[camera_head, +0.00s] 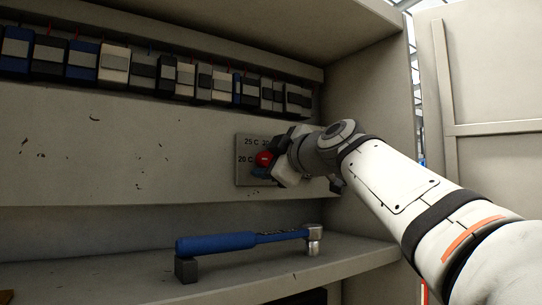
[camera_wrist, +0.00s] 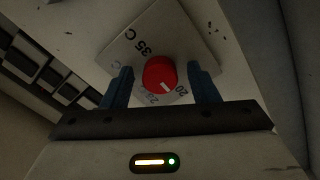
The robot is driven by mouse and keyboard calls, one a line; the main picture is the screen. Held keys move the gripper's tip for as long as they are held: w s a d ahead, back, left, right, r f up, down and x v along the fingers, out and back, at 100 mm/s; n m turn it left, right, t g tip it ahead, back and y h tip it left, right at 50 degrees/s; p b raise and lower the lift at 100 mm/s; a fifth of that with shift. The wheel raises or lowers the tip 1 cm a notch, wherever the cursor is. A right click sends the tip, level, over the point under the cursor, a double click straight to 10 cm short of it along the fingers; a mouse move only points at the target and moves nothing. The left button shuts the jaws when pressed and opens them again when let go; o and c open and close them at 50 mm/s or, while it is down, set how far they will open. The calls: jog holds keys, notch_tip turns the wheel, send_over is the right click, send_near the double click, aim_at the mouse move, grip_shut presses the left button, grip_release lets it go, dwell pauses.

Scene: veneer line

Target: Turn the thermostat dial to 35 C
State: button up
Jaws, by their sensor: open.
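The thermostat dial is a round red knob (camera_wrist: 158,72) on a grey label plate (camera_wrist: 185,30); in the head view the knob (camera_head: 263,158) shows at the left of my wrist. The plate (camera_head: 243,170) is on the cabinet's back panel. Its "35 C" label reads clearly in the wrist view, with 20 and 25 partly hidden. The knob's white mark points down in the wrist view, between the 20 and 25 labels. My gripper (camera_wrist: 161,69) is open, with one blue finger on each side of the knob and visible gaps. Contact cannot be seen.
A blue-handled tool with a metal head (camera_head: 240,240) lies on the shelf (camera_head: 330,265) below, its handle end on a dark block (camera_head: 187,270). A row of terminal modules (camera_head: 115,64) runs above the plate. The cabinet side wall (camera_head: 375,120) stands close right of my arm.

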jog(key=c, duration=0.9)
jog(key=shift+c, duration=0.4)
